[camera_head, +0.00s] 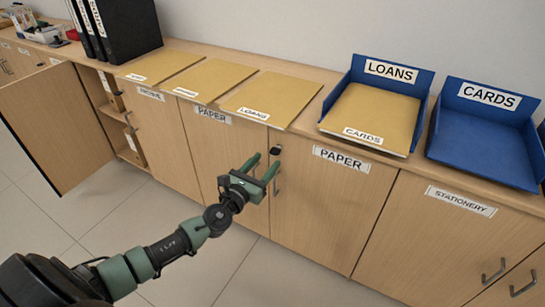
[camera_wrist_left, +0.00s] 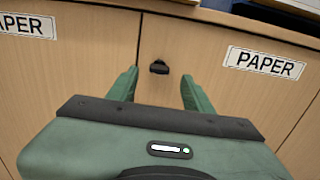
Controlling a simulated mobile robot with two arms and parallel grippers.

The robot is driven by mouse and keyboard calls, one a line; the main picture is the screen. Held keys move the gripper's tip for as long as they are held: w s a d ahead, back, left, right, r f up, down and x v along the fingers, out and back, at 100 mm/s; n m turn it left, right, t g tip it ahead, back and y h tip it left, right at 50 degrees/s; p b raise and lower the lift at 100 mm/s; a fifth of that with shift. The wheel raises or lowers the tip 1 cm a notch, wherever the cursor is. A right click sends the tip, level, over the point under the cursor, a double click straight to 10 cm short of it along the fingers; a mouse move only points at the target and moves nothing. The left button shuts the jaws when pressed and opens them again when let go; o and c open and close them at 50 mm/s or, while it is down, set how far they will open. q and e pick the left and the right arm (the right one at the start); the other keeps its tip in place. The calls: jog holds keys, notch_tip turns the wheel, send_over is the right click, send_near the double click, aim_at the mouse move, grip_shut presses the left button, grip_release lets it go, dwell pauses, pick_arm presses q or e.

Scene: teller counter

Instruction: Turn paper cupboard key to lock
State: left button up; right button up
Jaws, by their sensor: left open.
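The paper cupboard has two closed wooden doors, each with a PAPER label. The small dark key (camera_head: 275,151) sits near the top left edge of the right paper door (camera_head: 315,200). In the left wrist view the key (camera_wrist_left: 159,67) lies between and beyond my fingertips, close to the seam between the doors. My left gripper (camera_head: 264,164) is open and empty, just below and in front of the key in the head view. Its green fingers also show in the left wrist view (camera_wrist_left: 158,80), apart from the key. My right gripper is not in view.
Bar handles (camera_head: 276,180) stand out below the key. An open cupboard door (camera_head: 58,125) juts out at the left. The countertop holds yellow folders (camera_head: 268,97), a blue LOANS tray (camera_head: 421,105), a blue CARDS tray (camera_head: 470,135) and black binders (camera_head: 128,30). The floor is clear.

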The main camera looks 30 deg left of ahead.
aim_at(273, 154)
pick_arm(q)
jog(key=w, duration=0.5)
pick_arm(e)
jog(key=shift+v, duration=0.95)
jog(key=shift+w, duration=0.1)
pick_arm(q)
jog(key=shift+f, duration=0.1)
grip_shut()
